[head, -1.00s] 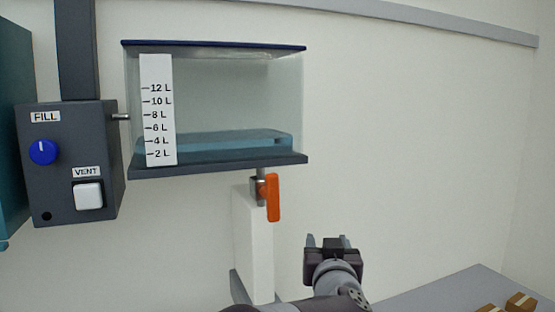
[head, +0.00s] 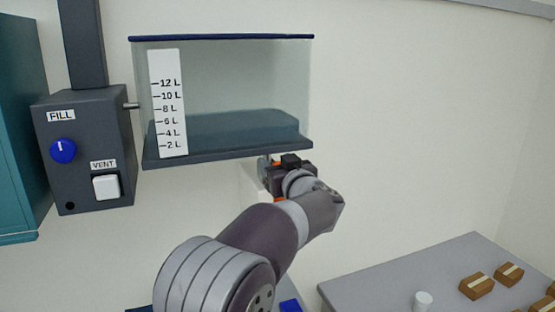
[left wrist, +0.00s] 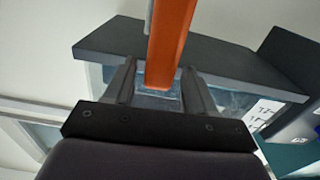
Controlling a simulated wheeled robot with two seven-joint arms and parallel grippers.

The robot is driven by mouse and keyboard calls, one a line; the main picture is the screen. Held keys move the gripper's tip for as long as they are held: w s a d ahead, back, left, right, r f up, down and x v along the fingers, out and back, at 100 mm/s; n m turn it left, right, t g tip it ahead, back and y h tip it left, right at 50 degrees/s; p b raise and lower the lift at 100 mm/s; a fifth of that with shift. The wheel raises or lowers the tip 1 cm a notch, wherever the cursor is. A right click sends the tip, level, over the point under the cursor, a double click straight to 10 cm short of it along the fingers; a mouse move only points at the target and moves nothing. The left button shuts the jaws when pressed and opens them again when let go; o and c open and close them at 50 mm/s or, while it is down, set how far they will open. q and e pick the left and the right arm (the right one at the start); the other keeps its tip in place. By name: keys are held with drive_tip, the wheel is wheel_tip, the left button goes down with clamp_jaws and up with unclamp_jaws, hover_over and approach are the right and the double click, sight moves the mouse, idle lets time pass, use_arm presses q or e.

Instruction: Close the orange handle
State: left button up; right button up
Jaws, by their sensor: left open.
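The orange handle (left wrist: 170,45) sits on the valve under the clear tank. In the head view it is mostly hidden behind my left gripper (head: 272,170), with only small orange bits showing. In the left wrist view it lies between the two spread fingers of my left gripper (left wrist: 155,88), which is open around it; I cannot tell whether a finger touches it. The tank (head: 230,95) holds bluish water, its surface near the 6 L mark on the white scale (head: 167,105). My right gripper is not in view.
A dark control box (head: 90,150) with a blue FILL knob (head: 63,151) and a white VENT switch (head: 106,187) is at left.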

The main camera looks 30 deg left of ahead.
use_arm(q)
drive_tip(key=shift+w+f, duration=0.1)
drive_tip(key=shift+w, duration=0.1)
drive_tip(key=c, duration=1)
drive_tip(key=shift+o, duration=0.2)
drive_tip(key=shift+s, duration=0.1)
drive_tip(key=s+a+f+n+b, duration=0.3)
drive_tip(key=f+n+b, duration=0.2)
drive_tip(key=n+b, duration=0.9)
drive_tip(key=shift+s+n, duration=0.2)
drive_tip(key=shift+n, duration=1.5)
drive_tip(key=shift+f, duration=0.1)
drive_tip(key=o, duration=1)
drive_tip(key=shift+c, duration=0.2)
